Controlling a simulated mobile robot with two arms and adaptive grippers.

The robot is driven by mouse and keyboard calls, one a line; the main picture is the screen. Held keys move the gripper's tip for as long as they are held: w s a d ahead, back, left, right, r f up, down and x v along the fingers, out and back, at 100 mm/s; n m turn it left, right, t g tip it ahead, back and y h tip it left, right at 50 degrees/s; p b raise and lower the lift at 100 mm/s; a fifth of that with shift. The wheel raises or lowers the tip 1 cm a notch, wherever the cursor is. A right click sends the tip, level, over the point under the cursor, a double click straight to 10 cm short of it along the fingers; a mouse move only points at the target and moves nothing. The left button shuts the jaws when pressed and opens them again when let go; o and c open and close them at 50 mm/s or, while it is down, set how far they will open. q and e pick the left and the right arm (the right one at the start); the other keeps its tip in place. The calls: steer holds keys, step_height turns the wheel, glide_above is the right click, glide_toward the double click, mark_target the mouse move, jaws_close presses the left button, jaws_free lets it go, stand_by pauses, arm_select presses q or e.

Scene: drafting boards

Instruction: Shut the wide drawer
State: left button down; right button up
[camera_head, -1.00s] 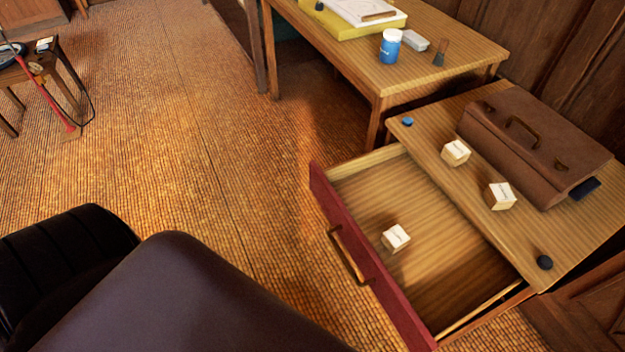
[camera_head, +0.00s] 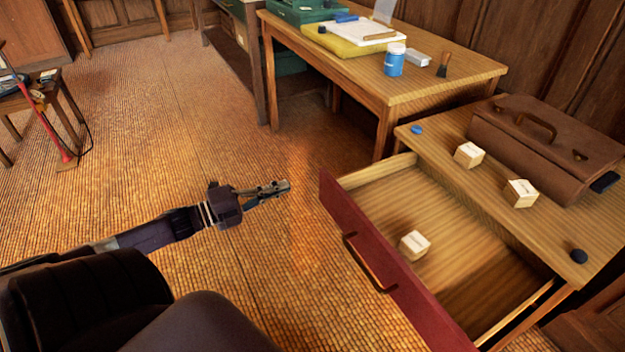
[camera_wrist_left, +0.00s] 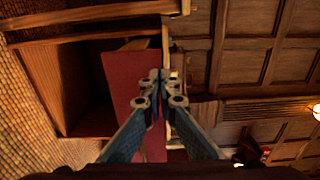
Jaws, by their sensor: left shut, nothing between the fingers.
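The wide drawer (camera_head: 388,262) stands open in the head view, pulled out from the low wooden table. Its red front has a dark bar handle (camera_head: 366,265), and a white-and-tan block (camera_head: 414,245) lies inside. My left gripper (camera_head: 285,186) is shut and empty, in front of the drawer's far end, apart from the red front by a gap. In the left wrist view the shut fingertips (camera_wrist_left: 160,78) point toward the red drawer front (camera_wrist_left: 128,85) and overlap it in the picture. My right gripper is not in view.
The drawer's table (camera_head: 450,160) carries two blocks, a brown briefcase (camera_head: 540,150), a blue piece and a dark round piece. A taller table (camera_head: 450,85) behind holds a blue jar (camera_head: 394,62) and papers. Floor (camera_head: 200,150) left of the drawer is clear.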

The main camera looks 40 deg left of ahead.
mark_target(322, 173)
arm_select(q)
steer(key=b+x, duration=0.1)
steer(key=x, duration=0.7)
steer(key=shift+w, duration=0.1)
steer(key=shift+w+d+b, duration=0.25)
steer(key=shift+w+b, duration=0.1)
steer(key=shift+w, duration=0.15)
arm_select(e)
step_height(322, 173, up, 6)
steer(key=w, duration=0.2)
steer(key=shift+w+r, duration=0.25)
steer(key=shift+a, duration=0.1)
